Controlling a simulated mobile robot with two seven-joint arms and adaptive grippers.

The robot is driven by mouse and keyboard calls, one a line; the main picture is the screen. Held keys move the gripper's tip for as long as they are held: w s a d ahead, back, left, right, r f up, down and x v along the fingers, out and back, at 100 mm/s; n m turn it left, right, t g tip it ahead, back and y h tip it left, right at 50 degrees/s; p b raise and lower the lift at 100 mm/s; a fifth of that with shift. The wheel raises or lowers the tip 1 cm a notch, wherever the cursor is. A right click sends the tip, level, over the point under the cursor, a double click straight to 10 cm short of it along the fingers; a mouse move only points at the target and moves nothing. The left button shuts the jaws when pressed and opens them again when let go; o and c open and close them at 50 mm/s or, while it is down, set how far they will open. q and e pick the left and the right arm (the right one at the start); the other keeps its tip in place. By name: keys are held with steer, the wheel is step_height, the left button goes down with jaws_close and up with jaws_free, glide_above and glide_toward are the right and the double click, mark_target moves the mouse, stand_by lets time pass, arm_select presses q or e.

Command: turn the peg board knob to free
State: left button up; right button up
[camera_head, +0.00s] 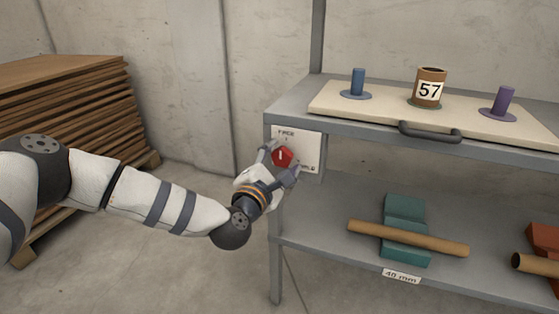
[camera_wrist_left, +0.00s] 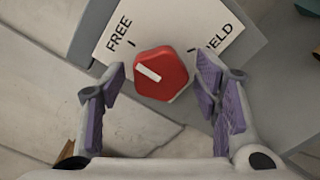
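The red knob (camera_head: 283,156) sits on a white plate (camera_head: 311,148) at the left end of the shelf unit. In the left wrist view, the knob (camera_wrist_left: 172,72) is many-sided with a white pointer bar. The bar points left and slightly up, towards the FREE side of the plate (camera_wrist_left: 180,28); the other label is partly hidden and reads "ELD". My left gripper (camera_head: 279,162) is open, with its fingers on either side of the knob. In the wrist view, its purple-padded fingers (camera_wrist_left: 161,68) show gaps beside the knob. My right gripper is out of view.
The cream peg board (camera_head: 385,110) on top holds a blue peg (camera_head: 358,82), a brown cylinder marked 57 (camera_head: 430,90) and a purple peg (camera_head: 503,100). A handle (camera_head: 430,133) juts forward. Below, a tube (camera_head: 405,238) lies on a teal block (camera_head: 404,207). Boards (camera_head: 70,105) are stacked left.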

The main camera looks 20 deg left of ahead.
arm_select(q)
steer(key=s, duration=1.2)
steer(key=shift+a, duration=0.25)
